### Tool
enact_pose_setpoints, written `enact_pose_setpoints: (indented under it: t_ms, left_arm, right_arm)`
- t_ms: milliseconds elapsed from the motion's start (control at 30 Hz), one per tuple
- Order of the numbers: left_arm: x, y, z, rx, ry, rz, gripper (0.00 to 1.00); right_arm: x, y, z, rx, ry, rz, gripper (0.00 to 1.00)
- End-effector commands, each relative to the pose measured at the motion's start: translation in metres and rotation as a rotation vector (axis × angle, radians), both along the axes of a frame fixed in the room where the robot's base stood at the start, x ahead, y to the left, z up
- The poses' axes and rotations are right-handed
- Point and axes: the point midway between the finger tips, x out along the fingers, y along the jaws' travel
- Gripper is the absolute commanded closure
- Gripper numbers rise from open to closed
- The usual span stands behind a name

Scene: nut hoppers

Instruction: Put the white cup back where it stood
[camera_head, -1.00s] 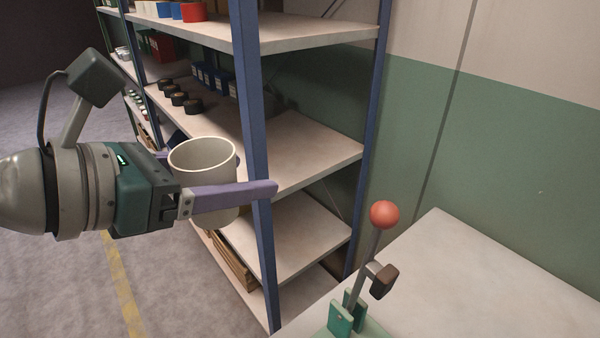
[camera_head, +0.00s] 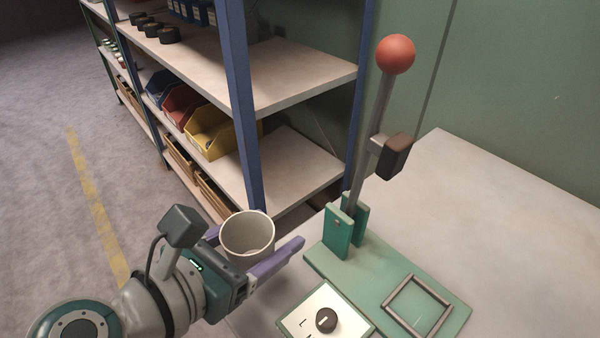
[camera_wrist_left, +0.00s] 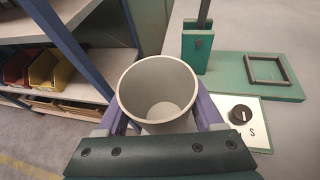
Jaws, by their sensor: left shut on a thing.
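The white cup (camera_head: 247,236) is upright between the purple fingers of my left gripper (camera_head: 258,252), which is shut on it. In the head view it is at the lower middle, left of the green lever base. In the left wrist view the cup (camera_wrist_left: 158,92) is seen from above and its inside looks empty. The fingers of the left gripper (camera_wrist_left: 162,112) lie on both sides of it. The cup's underside is hidden, so I cannot tell whether it touches anything. My right gripper is not in view.
A green base plate (camera_head: 377,270) carries a lever with a red ball (camera_head: 396,54) and a square frame (camera_head: 417,306). A white panel with a black knob (camera_head: 326,320) lies beside it. A blue-post shelf (camera_head: 243,120) with bins stands behind. The table (camera_head: 500,230) is clear at right.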

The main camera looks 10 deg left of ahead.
Motion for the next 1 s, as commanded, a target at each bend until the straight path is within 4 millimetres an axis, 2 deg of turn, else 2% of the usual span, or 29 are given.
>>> enact_pose_setpoints:
  t_ms: [33, 233, 433, 867, 900, 1000]
  left_arm:
    - [0.0, 0.0, -0.009, 0.001, -0.002, -0.001, 0.87]
    - [0.001, 0.0, -0.02, 0.0, -0.001, 0.0, 0.87]
    - [0.0, 0.0, -0.053, 0.0, -0.001, -0.001, 0.87]
    - [0.0, 0.0, -0.056, -0.001, -0.001, 0.0, 0.87]
    - [0.0, 0.0, -0.056, -0.001, -0.001, 0.0, 0.3]
    - [0.0, 0.0, -0.055, -0.002, 0.0, -0.001, 0.19]
  right_arm:
    - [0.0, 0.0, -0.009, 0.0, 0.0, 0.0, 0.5]
    - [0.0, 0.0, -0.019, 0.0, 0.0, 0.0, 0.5]
    - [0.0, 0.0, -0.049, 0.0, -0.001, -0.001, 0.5]
    - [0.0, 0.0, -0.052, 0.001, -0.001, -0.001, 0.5]
    - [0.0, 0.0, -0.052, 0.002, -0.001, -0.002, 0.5]
    - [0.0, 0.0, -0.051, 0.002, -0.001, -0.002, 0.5]
